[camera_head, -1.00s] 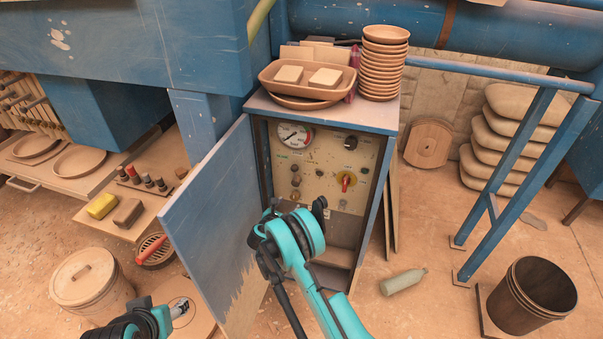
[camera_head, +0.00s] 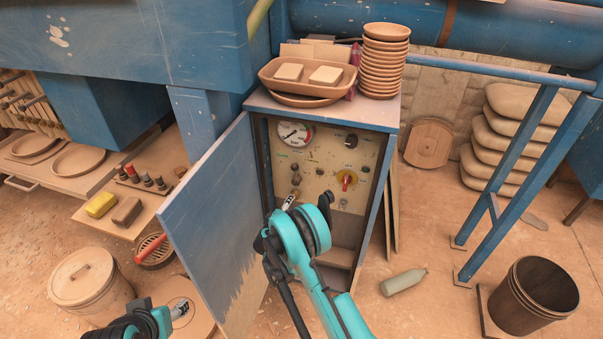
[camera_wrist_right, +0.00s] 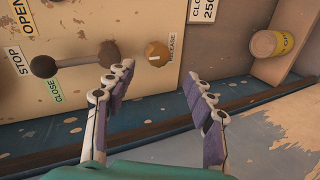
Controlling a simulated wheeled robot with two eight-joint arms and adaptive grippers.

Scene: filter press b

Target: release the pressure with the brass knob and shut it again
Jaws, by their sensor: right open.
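The brass knob (camera_wrist_right: 157,53), labelled RELEASE, is on the cream panel in the right wrist view, with a pale mark on its face. In the head view my gripper and arm cover its place. My right gripper (camera_wrist_right: 163,77) is open and empty. Its fingertips are just short of the knob, which shows beyond the gap, nearer the left finger; I see no contact. In the head view the right gripper (camera_head: 289,201) is at the lower left of the panel (camera_head: 322,160). The pressure gauge (camera_head: 294,134) is at the panel's top left. My left gripper (camera_head: 181,309) is low at left.
A lever with a dark ball (camera_wrist_right: 43,66) and a brown ball (camera_wrist_right: 108,53) is beside the knob. The open cabinet door (camera_head: 212,225) stands left of my right arm. Bowls (camera_head: 386,62) stand on the cabinet.

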